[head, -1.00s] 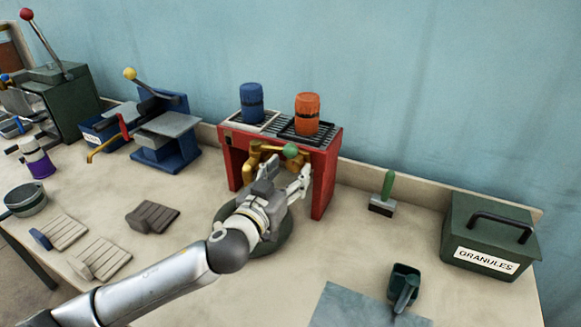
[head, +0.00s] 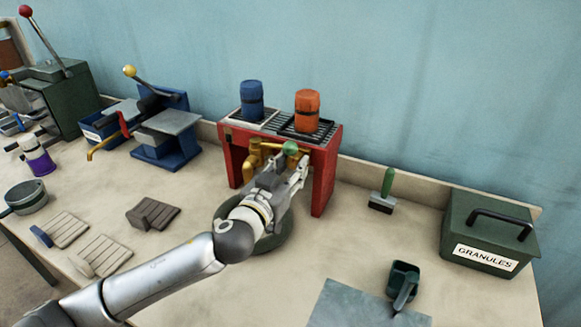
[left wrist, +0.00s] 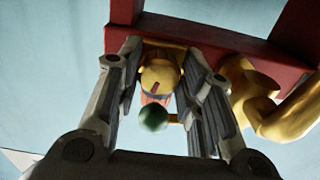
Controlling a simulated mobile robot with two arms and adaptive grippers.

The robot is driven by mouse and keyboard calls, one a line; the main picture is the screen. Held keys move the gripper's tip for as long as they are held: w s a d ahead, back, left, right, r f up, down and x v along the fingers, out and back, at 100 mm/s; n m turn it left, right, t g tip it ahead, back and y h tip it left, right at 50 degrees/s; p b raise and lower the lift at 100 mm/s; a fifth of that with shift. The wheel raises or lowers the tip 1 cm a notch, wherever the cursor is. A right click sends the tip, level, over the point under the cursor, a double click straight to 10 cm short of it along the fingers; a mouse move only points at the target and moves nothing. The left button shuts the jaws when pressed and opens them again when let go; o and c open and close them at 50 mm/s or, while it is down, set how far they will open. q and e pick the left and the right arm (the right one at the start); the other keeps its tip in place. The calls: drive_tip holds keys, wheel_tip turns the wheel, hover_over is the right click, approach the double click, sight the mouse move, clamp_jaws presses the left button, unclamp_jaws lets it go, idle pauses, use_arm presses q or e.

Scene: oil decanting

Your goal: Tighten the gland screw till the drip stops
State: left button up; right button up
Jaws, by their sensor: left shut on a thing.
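The red stand (head: 328,168) carries brass pipework (head: 256,152) with a green ball knob (head: 290,148) under its top. In the left wrist view a round brass piece with a red mark, which looks like the gland screw (left wrist: 160,77), sits between the fingers. The green knob (left wrist: 152,118) shows just below it. My left gripper (head: 285,170) is at the stand's front and shut on this brass piece; its fingers (left wrist: 160,88) flank it. The exact finger contact is hard to see. I cannot make out any drip. My right gripper is not in view.
A dark green round pan (head: 280,238) lies under my gripper. Blue (head: 251,100) and orange (head: 307,110) canisters stand on the stand's grated top. A brush (head: 384,192), a scoop (head: 403,282) and a granules box (head: 490,236) are to the right, with bare bench between.

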use_arm(q)
drive_tip(key=shift+m+p, duration=0.45)
drive_tip(key=shift+m, duration=0.85)
drive_tip(key=o, duration=1)
drive_tip(key=shift+a, duration=0.1)
drive_tip(key=v, duration=1.2)
